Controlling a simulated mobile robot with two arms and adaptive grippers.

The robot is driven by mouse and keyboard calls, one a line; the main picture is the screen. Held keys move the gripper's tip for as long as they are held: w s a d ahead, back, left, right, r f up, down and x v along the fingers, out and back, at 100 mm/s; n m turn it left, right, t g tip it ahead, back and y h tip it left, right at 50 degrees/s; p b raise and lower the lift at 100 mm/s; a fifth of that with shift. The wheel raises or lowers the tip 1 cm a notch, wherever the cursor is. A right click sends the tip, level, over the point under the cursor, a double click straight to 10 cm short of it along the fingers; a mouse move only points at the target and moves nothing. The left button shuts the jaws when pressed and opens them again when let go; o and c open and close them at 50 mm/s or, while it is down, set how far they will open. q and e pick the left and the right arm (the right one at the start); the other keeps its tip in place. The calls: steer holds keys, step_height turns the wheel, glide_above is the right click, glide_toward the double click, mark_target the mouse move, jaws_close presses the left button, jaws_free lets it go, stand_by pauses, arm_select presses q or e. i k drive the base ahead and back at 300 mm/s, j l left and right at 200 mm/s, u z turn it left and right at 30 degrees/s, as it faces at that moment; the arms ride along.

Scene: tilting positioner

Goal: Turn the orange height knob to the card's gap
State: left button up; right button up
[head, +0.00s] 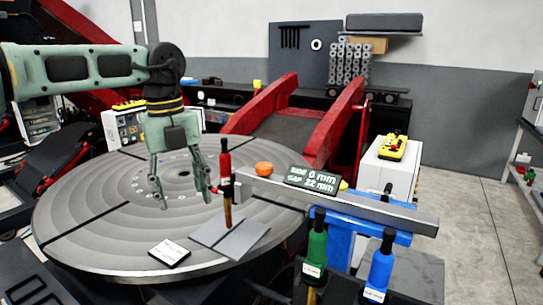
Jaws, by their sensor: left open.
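The orange height knob (264,168) sits on top of the grey horizontal bar, left of a dark readout (312,180). The readout shows 0 mm on its upper line and GAP 22 mm below. A white card (170,252) lies on the round turntable (90,232); its print is too small to read. My left gripper (186,202) is open and empty, pointing down above the turntable, left of the knob and apart from it. A red torch (226,168) with a copper tip stands between them, over grey plates (232,238). My right gripper is not in view.
The grey bar (385,212) runs right across a blue support. A green-handled torch (317,243) and a blue-handled one (380,265) stand at front right. Red positioner arms (335,125) rise behind. A yellow pendant (393,148) lies on a white cabinet.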

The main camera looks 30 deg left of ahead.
mark_target(264, 169)
steer(key=i, duration=1.15)
